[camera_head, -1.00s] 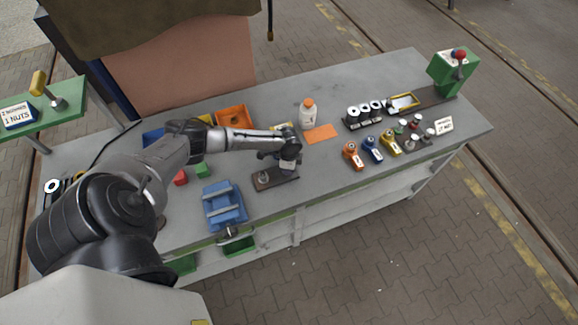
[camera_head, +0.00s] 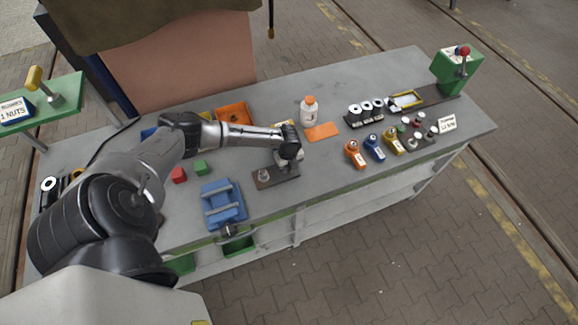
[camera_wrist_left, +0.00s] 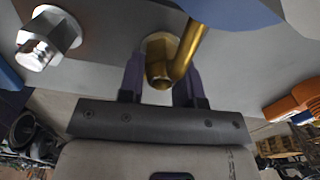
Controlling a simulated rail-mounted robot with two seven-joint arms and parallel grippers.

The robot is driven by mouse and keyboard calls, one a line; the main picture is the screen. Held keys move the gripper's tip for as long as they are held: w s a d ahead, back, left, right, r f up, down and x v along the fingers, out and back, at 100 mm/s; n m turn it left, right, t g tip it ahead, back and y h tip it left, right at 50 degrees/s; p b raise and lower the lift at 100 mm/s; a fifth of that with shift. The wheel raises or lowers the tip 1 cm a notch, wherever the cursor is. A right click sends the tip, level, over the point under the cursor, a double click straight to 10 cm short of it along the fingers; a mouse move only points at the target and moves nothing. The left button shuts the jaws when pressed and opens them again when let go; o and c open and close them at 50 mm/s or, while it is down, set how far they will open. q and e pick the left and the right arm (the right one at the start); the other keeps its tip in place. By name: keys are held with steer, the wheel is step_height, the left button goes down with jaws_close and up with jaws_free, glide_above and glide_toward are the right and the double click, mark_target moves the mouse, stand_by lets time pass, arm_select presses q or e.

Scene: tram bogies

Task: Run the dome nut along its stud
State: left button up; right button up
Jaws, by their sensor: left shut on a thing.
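My left gripper (camera_head: 288,165) is down at the right part of a dark base plate (camera_head: 268,182) on the bench. In the left wrist view its two fingers (camera_wrist_left: 160,85) stand either side of a brass-coloured hex piece, the dome nut (camera_wrist_left: 158,72), and are shut on it. The stud under the nut is hidden. A silver hex nut (camera_wrist_left: 45,42) on a flange sits apart at the upper left of that view, and shows on the plate's left part in the head view (camera_head: 263,174). My right gripper is not in view.
Bench just right of the plate is clear.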

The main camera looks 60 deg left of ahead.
arm_select(q)
steer(key=m+b, duration=0.1)
steer(key=m, duration=0.3)
steer(key=shift+s+r+m, duration=0.1)
steer(key=shift+m, duration=0.2)
steer(key=shift+m+b, duration=0.5)
steer(key=shift+m, duration=1)
steer(key=shift+s, duration=0.1)
steer(key=o, duration=0.9)
steer(key=shift+a, duration=0.1)
steer(key=shift+r+b, duration=0.3)
steer(key=shift+r, duration=6.6)
